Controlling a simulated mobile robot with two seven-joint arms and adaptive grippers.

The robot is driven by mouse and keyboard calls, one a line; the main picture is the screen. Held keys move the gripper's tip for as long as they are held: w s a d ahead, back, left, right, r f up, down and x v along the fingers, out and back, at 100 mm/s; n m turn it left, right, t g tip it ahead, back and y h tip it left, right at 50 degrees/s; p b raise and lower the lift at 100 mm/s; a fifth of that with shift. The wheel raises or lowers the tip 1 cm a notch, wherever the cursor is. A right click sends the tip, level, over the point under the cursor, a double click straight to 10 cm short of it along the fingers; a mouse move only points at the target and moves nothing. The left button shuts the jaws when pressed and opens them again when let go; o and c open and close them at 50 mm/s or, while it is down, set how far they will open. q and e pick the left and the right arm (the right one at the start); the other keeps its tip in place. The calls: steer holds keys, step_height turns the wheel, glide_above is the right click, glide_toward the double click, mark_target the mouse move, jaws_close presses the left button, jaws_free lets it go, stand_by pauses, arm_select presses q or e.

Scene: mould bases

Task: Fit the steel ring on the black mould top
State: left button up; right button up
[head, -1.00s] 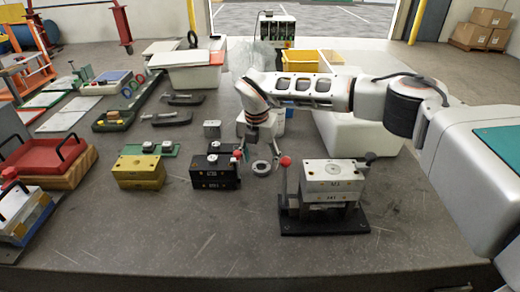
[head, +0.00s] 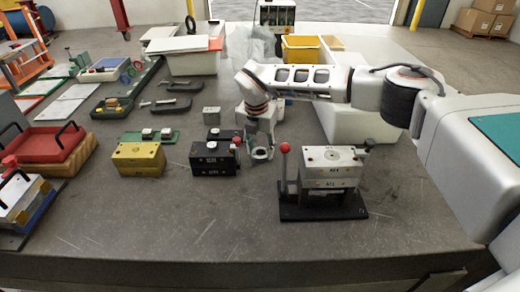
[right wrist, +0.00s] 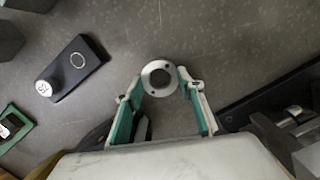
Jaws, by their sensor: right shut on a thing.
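The black mould (head: 212,168) stands left of centre in the head view, with its dark top (head: 208,149) facing up. The steel ring (head: 260,158) is just right of it. My right gripper (head: 259,150) is shut on the ring and points down at it. In the right wrist view the ring (right wrist: 160,63) sits between the two green-padded fingertips (right wrist: 162,82), with its hole facing the camera. The ring appears to be off the table. My left gripper is not in view.
A grey mould on a black stand (head: 325,212) with a red-knobbed lever (head: 284,148) is close on the right. A yellow mould (head: 138,162) stands to the left. The front of the table is clear.

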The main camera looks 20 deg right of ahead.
steer(key=shift+r+p, duration=0.45)
steer(key=shift+r, duration=0.5)
